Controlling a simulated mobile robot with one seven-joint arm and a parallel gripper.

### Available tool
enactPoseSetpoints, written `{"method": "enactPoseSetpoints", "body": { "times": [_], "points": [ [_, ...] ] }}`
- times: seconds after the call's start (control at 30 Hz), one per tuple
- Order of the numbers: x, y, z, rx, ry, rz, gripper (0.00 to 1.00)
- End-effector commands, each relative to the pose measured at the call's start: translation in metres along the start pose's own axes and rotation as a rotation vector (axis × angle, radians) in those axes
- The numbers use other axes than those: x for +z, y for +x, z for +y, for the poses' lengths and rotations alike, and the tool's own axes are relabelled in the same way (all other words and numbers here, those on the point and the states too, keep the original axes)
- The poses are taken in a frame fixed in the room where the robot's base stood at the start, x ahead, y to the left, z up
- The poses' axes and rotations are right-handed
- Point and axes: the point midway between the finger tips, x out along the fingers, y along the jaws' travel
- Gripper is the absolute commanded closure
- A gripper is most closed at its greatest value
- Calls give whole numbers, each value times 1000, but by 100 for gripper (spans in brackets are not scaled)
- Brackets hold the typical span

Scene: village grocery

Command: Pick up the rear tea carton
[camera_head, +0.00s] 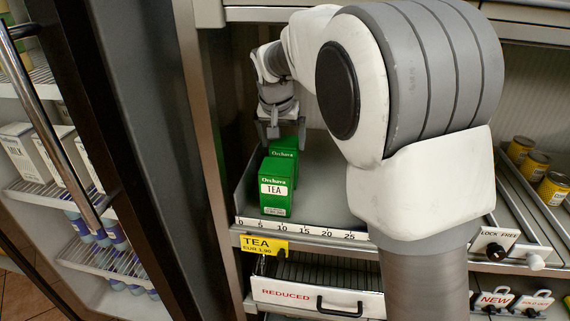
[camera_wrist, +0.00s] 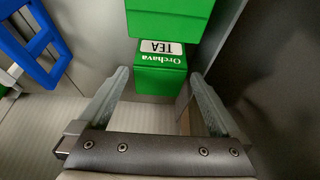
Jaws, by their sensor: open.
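Two green tea cartons stand one behind the other on the shelf tray. The front tea carton (camera_head: 277,187) shows its whole label and hides most of the rear tea carton (camera_head: 285,146). My gripper (camera_head: 283,128) is open, pointing down just above and behind the rear carton in the head view. In the wrist view the rear carton (camera_wrist: 160,79) appears upside down beyond and between the open fingers (camera_wrist: 158,76), with a gap on each side. The front carton (camera_wrist: 168,18) is cut off at the top of that view.
The tray (camera_head: 325,195) has free room right of the cartons. Its scale edge and a yellow TEA price tag (camera_head: 263,245) are in front. An open door with a handle (camera_head: 50,125) stands left. Yellow cans (camera_head: 535,165) stand right. A blue frame (camera_wrist: 35,45) shows in the wrist view.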

Motion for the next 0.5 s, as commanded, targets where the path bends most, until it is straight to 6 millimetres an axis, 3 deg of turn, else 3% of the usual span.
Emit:
{"method": "enactPoseSetpoints", "body": {
  "times": [0.03, 0.27, 0.5],
  "points": [
    [1, 12, 0, 2, 0, -2, 0],
    [1, 30, 0, 0, 1, -1, 0],
    [2, 68, 1, 1, 2, -2, 0]
  ]
}}
